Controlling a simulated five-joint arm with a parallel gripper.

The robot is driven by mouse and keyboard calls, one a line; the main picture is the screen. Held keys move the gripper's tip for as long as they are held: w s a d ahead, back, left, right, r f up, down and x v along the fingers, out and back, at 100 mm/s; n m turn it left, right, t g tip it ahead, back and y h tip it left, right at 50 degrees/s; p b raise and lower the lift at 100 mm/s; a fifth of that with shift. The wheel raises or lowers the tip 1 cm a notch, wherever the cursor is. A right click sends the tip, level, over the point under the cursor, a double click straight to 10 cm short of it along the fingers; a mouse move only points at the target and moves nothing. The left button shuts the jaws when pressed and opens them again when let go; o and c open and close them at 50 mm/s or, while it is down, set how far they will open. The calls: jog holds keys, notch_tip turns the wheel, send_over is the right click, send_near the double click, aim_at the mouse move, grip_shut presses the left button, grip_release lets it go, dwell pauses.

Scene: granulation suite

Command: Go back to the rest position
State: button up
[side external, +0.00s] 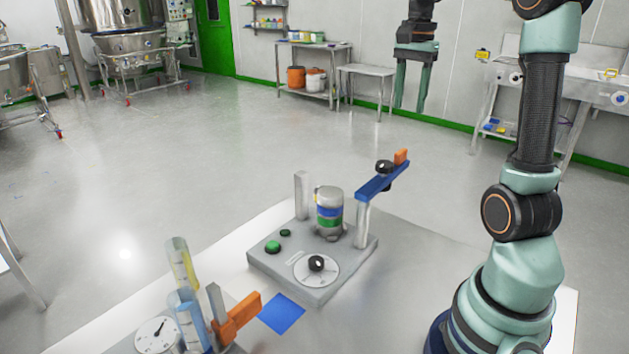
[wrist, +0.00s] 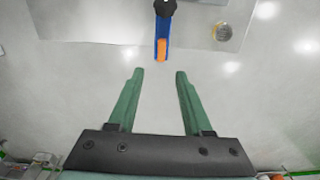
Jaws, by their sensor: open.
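My gripper (side external: 411,100) is raised high above the table in the side external view, pointing down, its two green fingers apart and empty. In the wrist view my gripper (wrist: 159,73) also shows open, with only bare floor between the fingers. It is well clear of the grey device (side external: 320,285) on the table. That device has a banded cylinder (side external: 329,213), a dial with a black knob (side external: 316,264) and a blue arm (side external: 381,184) with an orange end (side external: 401,156). The orange end (wrist: 162,50) shows ahead of the fingertips in the wrist view.
A second device with a gauge (side external: 156,335), clear tubes (side external: 182,263) and an orange handle (side external: 237,319) stands at the table's lower left. A blue square (side external: 282,313) lies between the devices. A round disc (wrist: 222,31) shows in the wrist view. Air around my gripper is free.

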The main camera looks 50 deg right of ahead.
jog(key=shift+a, duration=0.1)
jog(key=a+f+n+t, duration=0.2)
jog(key=a+f+n, duration=0.1)
jog(key=a+n, duration=0.6)
jog(key=s+a+f+n+t, duration=0.1)
jog(key=a+f+n+t, duration=0.2)
jog(key=a+n, duration=0.6)
jog(key=a, duration=0.7)
jog(key=shift+a+t, duration=0.3)
